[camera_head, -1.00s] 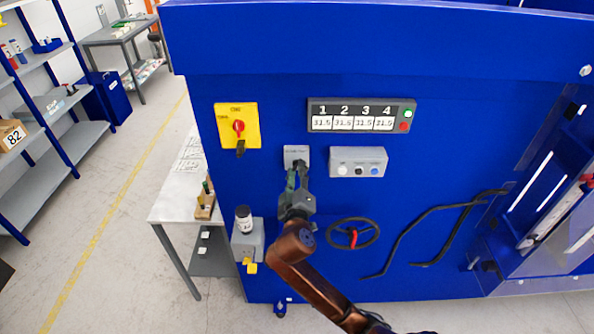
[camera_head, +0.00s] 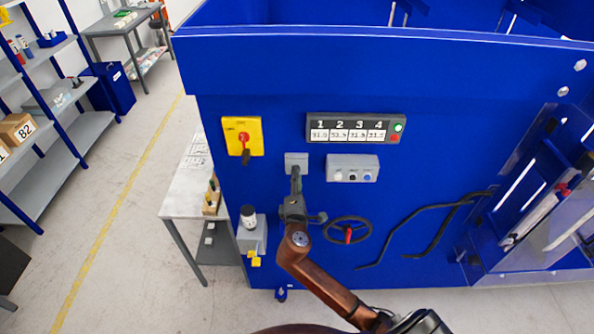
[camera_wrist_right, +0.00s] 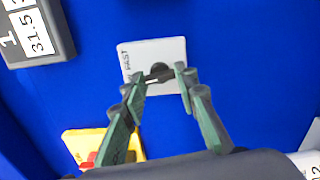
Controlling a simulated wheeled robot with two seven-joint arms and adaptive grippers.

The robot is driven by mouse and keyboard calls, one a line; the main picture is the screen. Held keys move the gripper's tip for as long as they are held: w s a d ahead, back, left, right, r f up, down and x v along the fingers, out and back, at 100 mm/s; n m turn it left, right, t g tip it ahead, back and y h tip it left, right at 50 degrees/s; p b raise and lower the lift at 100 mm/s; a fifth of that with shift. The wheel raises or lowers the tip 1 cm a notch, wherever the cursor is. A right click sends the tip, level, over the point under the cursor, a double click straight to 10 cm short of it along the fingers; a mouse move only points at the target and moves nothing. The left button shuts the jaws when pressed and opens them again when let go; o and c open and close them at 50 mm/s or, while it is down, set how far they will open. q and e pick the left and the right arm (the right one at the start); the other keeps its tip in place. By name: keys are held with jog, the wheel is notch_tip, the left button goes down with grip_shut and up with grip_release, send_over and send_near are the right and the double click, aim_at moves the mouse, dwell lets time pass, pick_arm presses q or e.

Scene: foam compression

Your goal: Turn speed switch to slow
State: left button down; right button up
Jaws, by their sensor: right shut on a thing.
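The speed switch is a small grey plate (camera_head: 296,158) on the blue machine front, left of a grey button box. In the right wrist view the plate (camera_wrist_right: 128,52) is light with the word FAST readable at its left edge. A black knob (camera_wrist_right: 158,70) sits at its middle. My right gripper (camera_head: 296,173) reaches up to the plate from below. In the right wrist view its green fingertips (camera_wrist_right: 160,73) are on either side of the knob and closed on it. The fingers hide part of the knob. My left gripper is out of view.
A yellow panel with a red rotary switch (camera_head: 243,137) is left of the plate. The numbered display (camera_head: 353,129) and button box (camera_head: 352,168) are to its right. A black handwheel (camera_head: 347,230) is below right.

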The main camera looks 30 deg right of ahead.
jog(key=shift+n+p, duration=3.35)
jog(key=shift+n, duration=0.25)
jog(key=shift+f, duration=0.1)
jog(key=o, duration=1.2)
jog(key=shift+c, duration=0.2)
jog(key=v, duration=1.2)
jog(key=shift+s, duration=0.1)
